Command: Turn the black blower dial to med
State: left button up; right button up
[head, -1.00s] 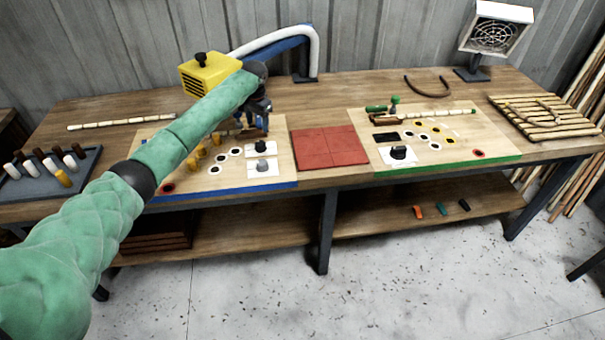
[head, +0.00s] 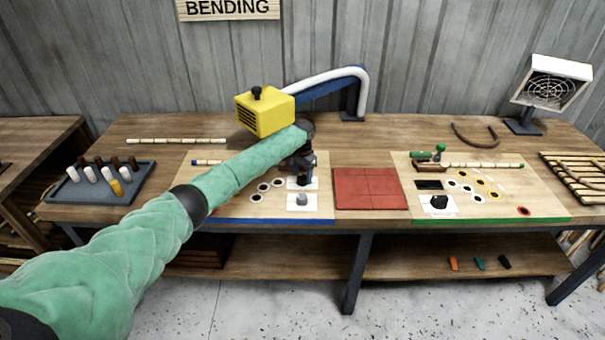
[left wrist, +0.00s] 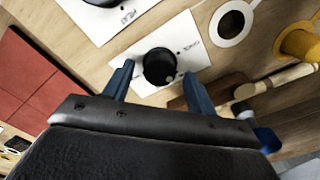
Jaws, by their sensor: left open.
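The black dial (left wrist: 160,67) is a round knob on a white labelled plate (left wrist: 190,50). In the head view it (head: 302,184) sits on the blue-edged left board (head: 240,208), partly hidden by my gripper. My left gripper (left wrist: 158,70) is open, with one blue finger on each side of the dial. I cannot tell whether the fingers touch it. The plate's lettering is too small to read surely. A grey dial (head: 303,199) sits on another white plate just in front. My right gripper is not in view.
A yellow blower box (head: 264,115) stands behind the board, with a white hose (head: 330,82) beside it. A red tiled pad (head: 370,190) lies to the right. The green-edged board (head: 480,205) has another black dial (head: 438,202). A peg tray (head: 75,188) stands at left.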

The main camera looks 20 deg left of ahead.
pick_arm(q)
jog(key=shift+f, duration=0.55)
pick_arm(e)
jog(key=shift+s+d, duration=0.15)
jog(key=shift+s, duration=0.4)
pick_arm(q)
jog(key=c, duration=1)
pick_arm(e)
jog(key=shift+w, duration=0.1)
